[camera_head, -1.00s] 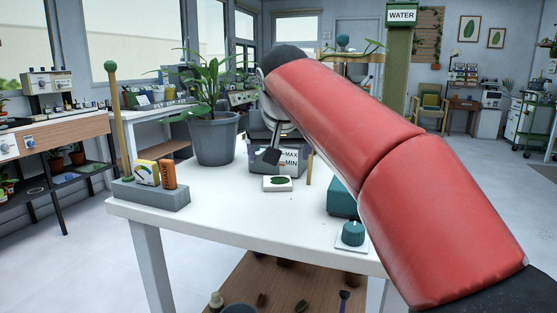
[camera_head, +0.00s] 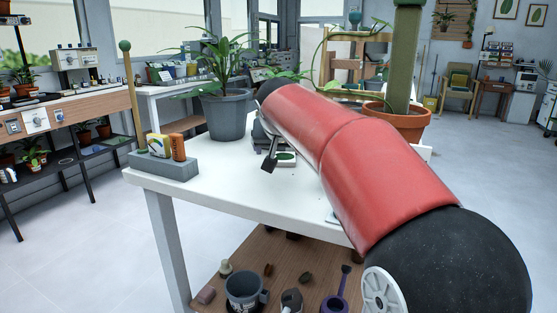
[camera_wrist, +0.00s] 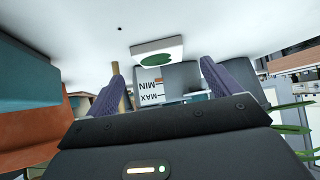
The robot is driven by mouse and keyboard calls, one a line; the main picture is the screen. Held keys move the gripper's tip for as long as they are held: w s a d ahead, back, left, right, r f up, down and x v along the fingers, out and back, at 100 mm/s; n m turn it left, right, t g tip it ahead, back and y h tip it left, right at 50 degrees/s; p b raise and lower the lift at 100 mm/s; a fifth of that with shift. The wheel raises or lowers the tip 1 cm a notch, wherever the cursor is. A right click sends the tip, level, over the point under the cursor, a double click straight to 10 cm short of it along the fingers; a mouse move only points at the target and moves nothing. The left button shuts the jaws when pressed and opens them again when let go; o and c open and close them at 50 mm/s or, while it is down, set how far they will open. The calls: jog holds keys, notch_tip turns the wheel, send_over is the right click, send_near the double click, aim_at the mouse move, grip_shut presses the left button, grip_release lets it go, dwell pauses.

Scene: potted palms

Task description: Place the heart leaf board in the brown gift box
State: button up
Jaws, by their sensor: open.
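The heart leaf board, a small white block with a dark green leaf (camera_head: 286,158), lies on the white table beyond my gripper (camera_head: 269,164). In the wrist view the board (camera_wrist: 157,53) lies ahead of and between the two purple fingers, near the upper middle. My gripper (camera_wrist: 161,72) is open with nothing between its fingers. In the head view my red arm hides part of the gripper and of the tabletop. I cannot make out a brown gift box in either view.
A grey container marked MAX and MIN (camera_wrist: 150,88) is close to the board. A potted palm (camera_head: 225,112) stands behind on the table. A grey holder (camera_head: 163,165) with small boxes and a post is at left. A terracotta pot (camera_head: 400,122) is at right.

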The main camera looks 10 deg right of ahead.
aim_at(282, 157)
jog(key=x, duration=0.4)
jog(key=shift+w+f, duration=0.15)
jog(key=shift+w, duration=0.05)
jog(key=c, duration=1.1)
jog(key=shift+c, duration=0.2)
